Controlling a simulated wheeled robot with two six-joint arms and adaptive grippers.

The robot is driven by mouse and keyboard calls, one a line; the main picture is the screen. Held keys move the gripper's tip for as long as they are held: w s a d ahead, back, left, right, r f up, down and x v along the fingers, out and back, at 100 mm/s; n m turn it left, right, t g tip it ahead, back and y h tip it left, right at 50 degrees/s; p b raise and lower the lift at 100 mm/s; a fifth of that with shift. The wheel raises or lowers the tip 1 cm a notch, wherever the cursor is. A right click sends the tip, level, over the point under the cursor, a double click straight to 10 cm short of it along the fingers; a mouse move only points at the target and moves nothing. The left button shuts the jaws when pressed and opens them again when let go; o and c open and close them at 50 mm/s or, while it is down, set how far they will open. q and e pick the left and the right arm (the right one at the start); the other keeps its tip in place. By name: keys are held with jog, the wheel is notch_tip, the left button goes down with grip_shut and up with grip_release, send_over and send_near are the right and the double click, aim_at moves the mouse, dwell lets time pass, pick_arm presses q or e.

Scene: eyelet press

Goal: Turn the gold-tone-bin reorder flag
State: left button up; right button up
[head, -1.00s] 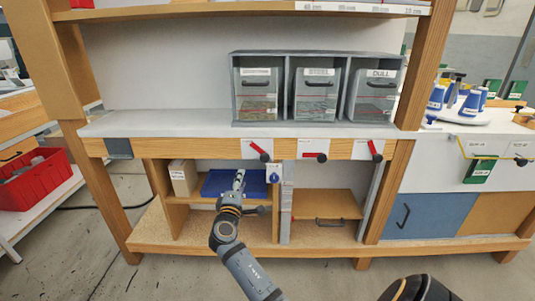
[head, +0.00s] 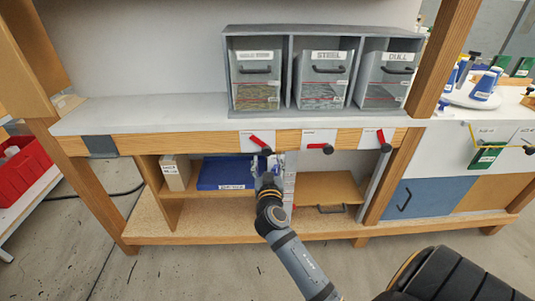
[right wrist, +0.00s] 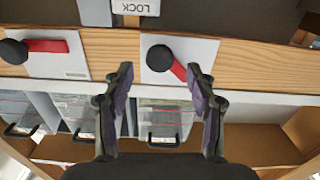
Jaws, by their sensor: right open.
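Three bins stand in a grey rack on the counter. The left one, the gold-tone bin (head: 256,84), has golden contents and a label too small to read. Below it on the wooden edge is its reorder flag (head: 261,142), a red arm slanting up-left from a black knob on a white plate. In the right wrist view, turned upside down, this flag (right wrist: 172,63) lies just beyond and between the fingertips. My right gripper (head: 268,168) is below the flag in the head view. It is open and empty (right wrist: 160,76), apparently not touching the flag. My left gripper is out of view.
The steel-bin flag (head: 318,148) lies level, and the dull-bin flag (head: 383,141) slants up-left. Under the counter are a blue tray (head: 226,173), a small box (head: 175,172) and a wooden shelf (head: 330,186). A red crate (head: 22,170) is at the left.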

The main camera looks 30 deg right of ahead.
aim_at(267, 153)
jog(key=x, duration=0.4)
jog(key=shift+c, duration=0.3)
grip_shut()
